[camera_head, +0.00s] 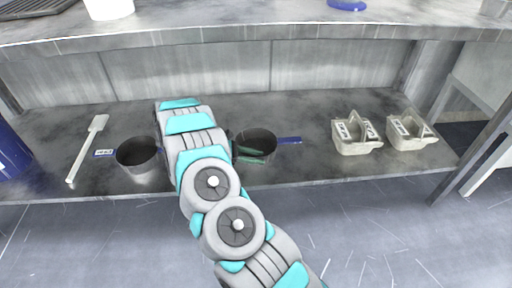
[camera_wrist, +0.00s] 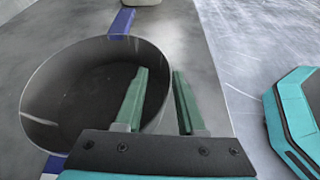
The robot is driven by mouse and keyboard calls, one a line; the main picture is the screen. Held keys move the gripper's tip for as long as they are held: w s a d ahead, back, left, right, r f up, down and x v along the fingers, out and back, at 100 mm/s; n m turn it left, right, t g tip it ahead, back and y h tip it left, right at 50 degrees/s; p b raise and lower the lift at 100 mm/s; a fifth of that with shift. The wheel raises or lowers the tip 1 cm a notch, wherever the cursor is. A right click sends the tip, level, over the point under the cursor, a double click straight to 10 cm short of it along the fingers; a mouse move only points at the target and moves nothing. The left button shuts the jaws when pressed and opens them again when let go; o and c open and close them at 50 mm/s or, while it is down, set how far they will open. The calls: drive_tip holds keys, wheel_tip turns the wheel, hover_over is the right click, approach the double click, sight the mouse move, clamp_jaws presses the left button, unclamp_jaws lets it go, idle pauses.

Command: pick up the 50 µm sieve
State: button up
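A round metal sieve (camera_head: 262,141) with a dark bottom and a blue handle (camera_head: 289,140) sits on the shelf, right of my arm. It fills the left of the wrist view (camera_wrist: 75,95). A second round dark vessel (camera_head: 138,156) stands left of my arm. No label is readable, so I cannot tell which is the 50 µm one. My gripper (camera_wrist: 160,72) has two green fingers apart at the blue-handled sieve's rim. The left finger is inside the bowl and the right one outside. A gap shows between the fingers. My arm hides part of the sieve in the head view.
An upper shelf (camera_head: 250,30) overhangs at the back. A blue container (camera_head: 12,155) stands at the far left.

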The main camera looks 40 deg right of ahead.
clamp_jaws()
idle(1.4)
